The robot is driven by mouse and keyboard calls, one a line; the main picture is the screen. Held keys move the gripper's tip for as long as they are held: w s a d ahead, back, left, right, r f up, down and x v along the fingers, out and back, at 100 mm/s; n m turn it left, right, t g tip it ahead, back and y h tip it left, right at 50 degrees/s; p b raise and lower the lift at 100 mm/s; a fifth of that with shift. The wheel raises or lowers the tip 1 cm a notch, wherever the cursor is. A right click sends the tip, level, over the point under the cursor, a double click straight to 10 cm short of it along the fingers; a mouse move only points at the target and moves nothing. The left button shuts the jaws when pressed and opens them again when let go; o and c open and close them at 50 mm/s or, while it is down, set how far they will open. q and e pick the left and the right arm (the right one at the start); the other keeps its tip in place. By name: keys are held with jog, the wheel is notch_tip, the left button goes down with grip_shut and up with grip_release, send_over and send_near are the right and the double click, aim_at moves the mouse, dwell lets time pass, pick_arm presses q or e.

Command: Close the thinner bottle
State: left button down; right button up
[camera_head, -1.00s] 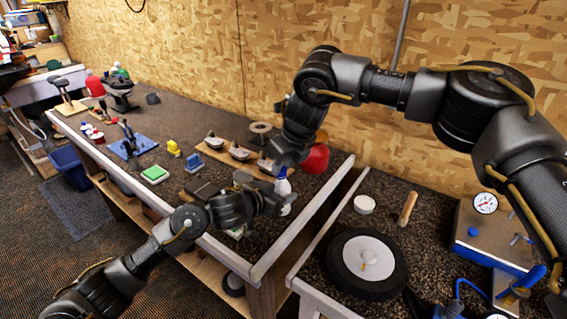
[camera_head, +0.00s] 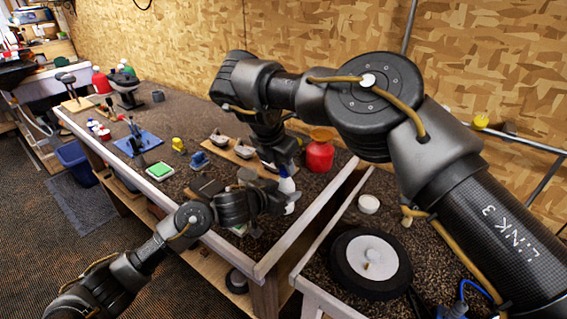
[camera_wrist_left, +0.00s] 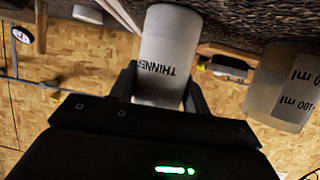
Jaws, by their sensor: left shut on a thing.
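The white thinner bottle (camera_head: 288,186) stands near the right end of the long bench in the head view. Its THINNER label shows in the left wrist view (camera_wrist_left: 167,50), with the bottle between the fingers of my left gripper (camera_wrist_left: 163,88). My left gripper (camera_head: 283,203) is shut on it. My right gripper (camera_head: 284,167) points down right over the bottle's top. A small blue part, perhaps the cap, shows there, but whether it is on the bottle or in the fingers is hidden. The right fingers are too small and covered to read.
A red container (camera_head: 319,157) stands behind the bottle. A wooden board (camera_head: 240,155) with dark club heads lies to its left. A wooden edge (camera_head: 318,222) divides off the right bench, with a black wheel (camera_head: 345,279). A marked translucent container (camera_wrist_left: 285,90) is near the left gripper.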

pick_arm(q)
jog(key=shift+f, duration=0.15)
pick_arm(e)
jog(key=o, duration=0.4)
jog(key=shift+w, duration=0.1)
jog(key=shift+r, duration=2.25)
jog(key=o, duration=0.5)
pick_arm(q)
jog(key=c, duration=0.6)
grip_release()
jog(key=shift+w, duration=0.1)
pick_arm(e)
jog(key=shift+w, duration=0.1)
